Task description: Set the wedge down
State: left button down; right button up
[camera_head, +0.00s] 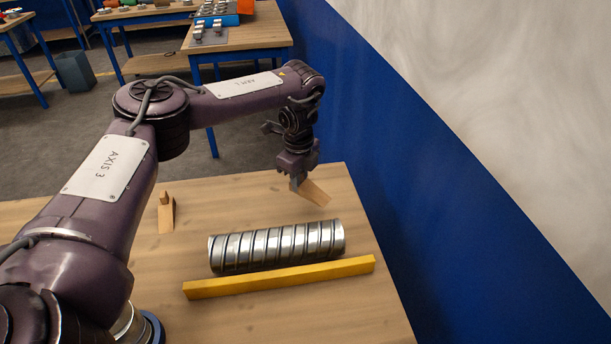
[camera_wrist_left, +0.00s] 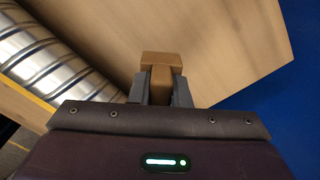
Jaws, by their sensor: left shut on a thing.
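A light wooden wedge (camera_head: 315,193) is held by my left gripper (camera_head: 297,181) over the far right part of the wooden table, beyond the duct. In the left wrist view the left gripper (camera_wrist_left: 162,86) is shut on the wedge (camera_wrist_left: 162,60), whose end juts out past the fingers. I cannot tell whether the wedge touches the table. The ribbed metal spiral duct (camera_head: 277,246) lies across the table, nearer than the gripper; part of it shows in the left wrist view (camera_wrist_left: 50,60). A second wooden wedge (camera_head: 166,216) stands left of the duct. My right gripper is not in view.
A yellow bar (camera_head: 280,278) lies along the near side of the duct. The wooden table (camera_head: 240,198) is bare between the second wedge and the gripper. A blue and white wall (camera_head: 400,170) rises close to the table's right edge. Other workbenches stand behind.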

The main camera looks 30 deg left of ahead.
aim_at(299, 209)
pick_arm(q)
jog(key=shift+s+a+f+b, duration=0.1)
jog(key=shift+a+f+b, duration=0.05)
jog(key=shift+f+b, duration=0.45)
notch_tip(299, 209, down, 4)
jog(key=b, duration=0.3)
jog(key=shift+b, duration=0.35)
jog(key=shift+f+b, duration=0.65)
jog(key=shift+f, duration=0.05)
jog(key=shift+f, duration=0.55)
jog(key=c, duration=1.3)
grip_release()
